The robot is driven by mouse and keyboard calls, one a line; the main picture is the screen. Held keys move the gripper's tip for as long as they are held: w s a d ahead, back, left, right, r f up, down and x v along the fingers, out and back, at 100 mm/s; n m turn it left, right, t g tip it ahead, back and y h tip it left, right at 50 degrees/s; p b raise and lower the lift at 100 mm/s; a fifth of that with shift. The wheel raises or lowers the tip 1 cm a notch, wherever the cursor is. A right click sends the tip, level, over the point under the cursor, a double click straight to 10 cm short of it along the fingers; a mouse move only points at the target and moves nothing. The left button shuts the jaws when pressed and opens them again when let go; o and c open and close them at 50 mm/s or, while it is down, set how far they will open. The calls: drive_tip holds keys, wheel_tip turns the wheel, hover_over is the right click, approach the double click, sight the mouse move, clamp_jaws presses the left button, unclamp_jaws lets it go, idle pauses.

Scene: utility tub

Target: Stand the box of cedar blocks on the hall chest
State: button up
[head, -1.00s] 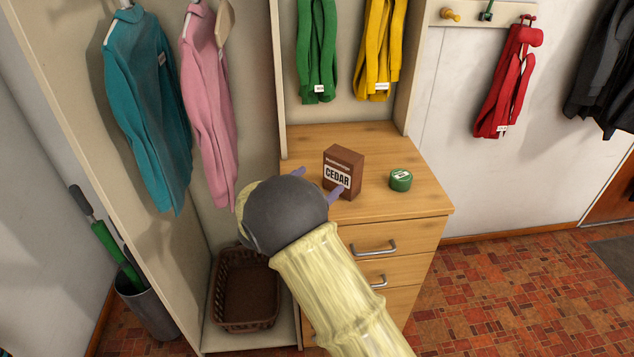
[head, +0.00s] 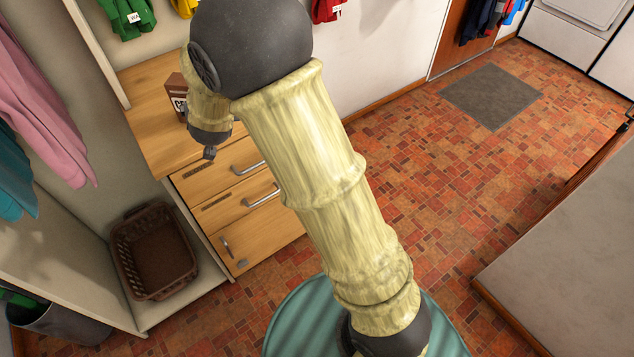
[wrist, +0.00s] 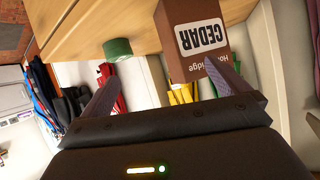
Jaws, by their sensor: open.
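The brown box of cedar blocks (head: 176,84) stands upright on the wooden top of the hall chest (head: 147,122), partly hidden by my arm in the head view. In the wrist view, which is upside down, the box (wrist: 192,65) shows its white CEDAR label and rests on the chest top (wrist: 80,28). My gripper (wrist: 162,68) is open, its two purple fingers spread with nothing held between them. The right finger overlaps the box's edge in the picture; the box appears to be beyond the fingertips. My arm hides most of the gripper in the head view.
A round green tin (wrist: 118,49) sits on the chest beside the box. A brown basket (head: 155,250) is in the low cubby left of the chest. Clothes hang above and to the left. The tiled floor (head: 420,160) to the right is open, with a grey mat (head: 492,96).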

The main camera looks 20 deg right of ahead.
drive_tip(key=s+d+f+n+g, duration=0.1)
drive_tip(key=s+d+g, duration=0.3)
drive_tip(key=s, duration=0.9)
drive_tip(key=s+d+f+n+g, duration=0.1)
drive_tip(key=s+d+f+g, duration=0.2)
drive_tip(key=s+d, duration=0.8)
drive_tip(key=s+g, duration=0.2)
drive_tip(key=s, duration=0.1)
drive_tip(key=shift+s+d+g+y, duration=0.2)
drive_tip(key=shift+s+g+y, duration=0.1)
